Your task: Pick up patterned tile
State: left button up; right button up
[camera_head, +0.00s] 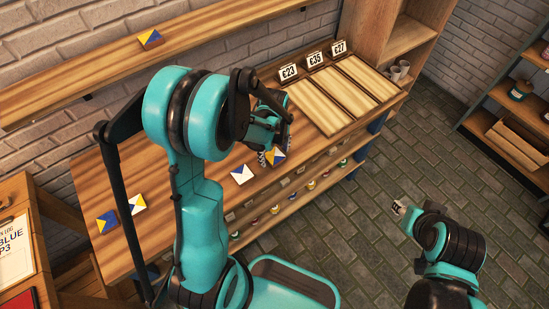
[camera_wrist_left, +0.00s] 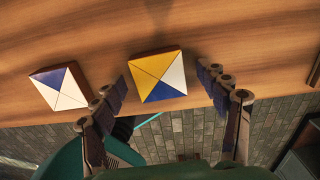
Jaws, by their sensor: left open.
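A patterned tile (camera_wrist_left: 158,72) with yellow, white and blue triangles lies flat near the workbench's front edge. It also shows, partly covered, in the head view (camera_head: 277,156). My left gripper (camera_wrist_left: 168,92) is open above the bench, with its fingers to either side of the tile and apart from it. A second tile (camera_wrist_left: 60,90), mostly white with a blue triangle, lies to its left and also shows in the head view (camera_head: 242,174). Two more patterned tiles (camera_head: 137,204) (camera_head: 106,222) lie at the bench's left end. My right gripper (camera_head: 399,207) hangs over the floor, away from the bench; its jaws are too small to read.
A wooden rack (camera_head: 344,91) with three slots labelled G23, G35 and G27 stands at the bench's right end. A blue-and-yellow tile (camera_head: 151,39) sits on the wall shelf (camera_head: 90,78). Small pots line a shelf below the bench. The bench (camera_head: 185,236) between the left tiles and gripper is partly hidden by my arm.

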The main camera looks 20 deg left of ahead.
pick_arm(q)
jog(key=c, duration=1.3)
jog(key=shift+r, duration=0.1)
